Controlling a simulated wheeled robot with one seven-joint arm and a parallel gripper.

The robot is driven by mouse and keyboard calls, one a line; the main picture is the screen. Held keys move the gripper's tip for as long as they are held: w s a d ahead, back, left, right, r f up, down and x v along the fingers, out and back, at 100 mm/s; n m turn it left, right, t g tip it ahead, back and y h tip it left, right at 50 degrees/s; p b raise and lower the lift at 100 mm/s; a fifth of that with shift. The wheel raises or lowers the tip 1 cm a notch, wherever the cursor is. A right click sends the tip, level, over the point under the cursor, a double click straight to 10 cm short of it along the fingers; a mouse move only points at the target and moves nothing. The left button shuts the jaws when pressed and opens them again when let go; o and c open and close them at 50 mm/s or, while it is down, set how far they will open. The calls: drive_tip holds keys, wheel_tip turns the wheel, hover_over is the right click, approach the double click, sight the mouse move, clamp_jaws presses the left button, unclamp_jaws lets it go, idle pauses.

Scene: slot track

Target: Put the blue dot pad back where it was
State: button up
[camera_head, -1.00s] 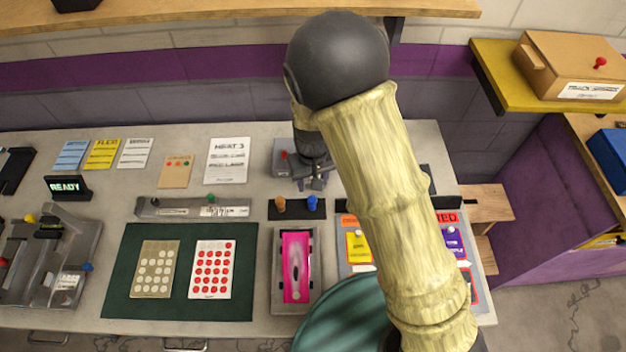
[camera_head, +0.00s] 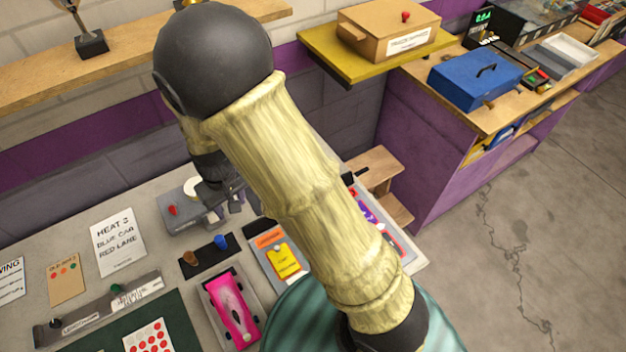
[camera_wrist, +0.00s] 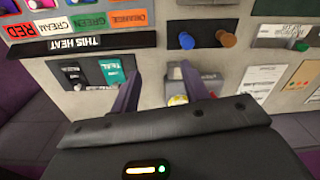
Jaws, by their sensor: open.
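My gripper (camera_head: 228,197) is open above the back of the grey bench, beside a small grey device with a red knob (camera_head: 173,211). In the wrist view its two fingers (camera_wrist: 162,90) are apart, with part of the device (camera_wrist: 178,72) showing between them. I see nothing held, though the space low between the fingers is partly hidden. A blue knob (camera_head: 221,242) stands beside a brown knob (camera_head: 190,258) on a black strip; the blue knob also shows in the wrist view (camera_wrist: 186,40). I cannot tell for certain which thing is the blue dot pad.
A pink car (camera_head: 232,308) lies in a grey cradle in front of the strip. A dotted card (camera_head: 148,340) lies on a green mat. My arm hides part of the coloured card tray. A yellow shelf (camera_head: 340,68) and a blue box (camera_head: 470,80) are at the right.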

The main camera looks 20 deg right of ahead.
drive_tip(key=s+d+r+m+t, duration=0.1)
drive_tip(key=s+d+r, duration=0.3)
drive_tip(key=d, duration=0.6)
drive_tip(key=s+d+r+m+t, duration=0.1)
drive_tip(key=s+d+r+m, duration=0.2)
drive_tip(key=d+r, duration=0.3)
drive_tip(key=d, duration=0.3)
drive_tip(key=shift+s+d+r+m, duration=0.2)
drive_tip(key=shift+s+d+m, duration=0.15)
drive_tip(key=shift+s+m, duration=0.05)
